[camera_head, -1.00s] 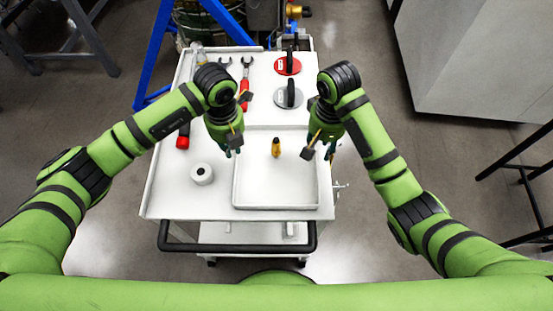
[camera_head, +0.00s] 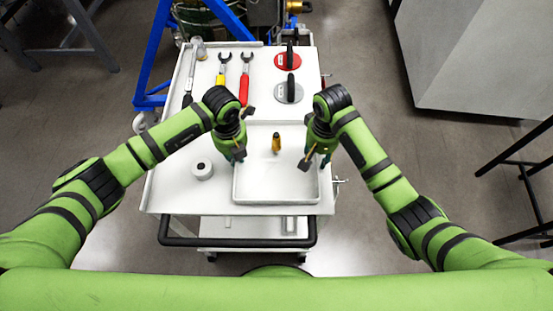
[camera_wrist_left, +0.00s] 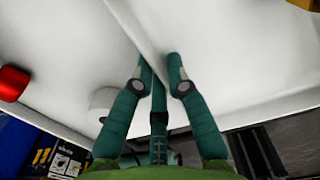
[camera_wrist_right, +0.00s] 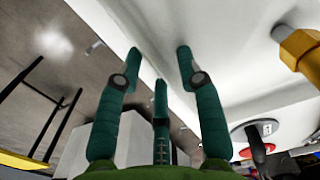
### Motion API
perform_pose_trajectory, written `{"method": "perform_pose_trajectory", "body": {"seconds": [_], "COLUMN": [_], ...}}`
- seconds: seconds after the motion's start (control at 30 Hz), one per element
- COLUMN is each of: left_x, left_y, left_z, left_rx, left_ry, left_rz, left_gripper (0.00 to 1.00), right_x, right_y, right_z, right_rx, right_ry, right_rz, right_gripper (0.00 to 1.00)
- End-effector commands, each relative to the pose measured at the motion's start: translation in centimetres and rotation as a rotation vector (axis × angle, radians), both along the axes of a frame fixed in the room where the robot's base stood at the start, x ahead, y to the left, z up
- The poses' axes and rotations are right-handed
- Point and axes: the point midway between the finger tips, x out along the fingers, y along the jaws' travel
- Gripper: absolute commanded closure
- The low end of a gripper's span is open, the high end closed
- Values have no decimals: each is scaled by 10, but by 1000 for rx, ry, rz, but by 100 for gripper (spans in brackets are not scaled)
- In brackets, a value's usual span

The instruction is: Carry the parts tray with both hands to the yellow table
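The white parts tray (camera_head: 275,196) lies on top of the white cart. A small yellow part with a hexagonal section (camera_head: 276,143) is inside it and also shows in the right wrist view (camera_wrist_right: 300,52). My left gripper (camera_head: 238,158) is at the tray's left wall; in the left wrist view its fingers (camera_wrist_left: 159,58) are apart, close to the wall's rim. My right gripper (camera_head: 309,160) is at the tray's right wall; its fingers (camera_wrist_right: 158,52) are apart near the rim. Contact with the walls cannot be made out.
On the cart (camera_head: 175,200) are a grey-white roll (camera_head: 201,170), a red-handled wrench (camera_head: 244,88), a yellow-handled wrench (camera_head: 222,72), and red (camera_head: 287,62) and grey (camera_head: 289,92) discs with black handles. A blue frame stands behind left; a grey cabinet (camera_head: 490,60) stands right. Floor is clear beside the cart.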

Motion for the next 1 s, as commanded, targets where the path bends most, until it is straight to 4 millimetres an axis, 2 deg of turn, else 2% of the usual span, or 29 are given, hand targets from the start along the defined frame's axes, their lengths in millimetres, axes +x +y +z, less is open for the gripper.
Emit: {"method": "perform_pose_trajectory", "body": {"seconds": [0.17,0.2,0.27,0.3,0.73,1.0], "left_x": [0,0,0,0,0,0], "left_y": [0,0,0,0,0,0], "left_z": [0,0,0,0,3,24], "left_rx": [0,0,0,0,-1,-1], "left_ry": [0,1,1,1,-1,-1], "left_rz": [0,0,0,0,0,0], "left_gripper": [84,96,100,100,100,100], "right_x": [0,0,0,0,1,1], "right_y": [0,0,0,0,1,0], "right_z": [0,0,0,0,3,24], "right_rx": [0,0,0,0,1,1], "right_ry": [0,0,0,0,-2,-2], "right_rz": [0,0,0,0,0,0], "right_gripper": [63,75,99,100,100,100]}}
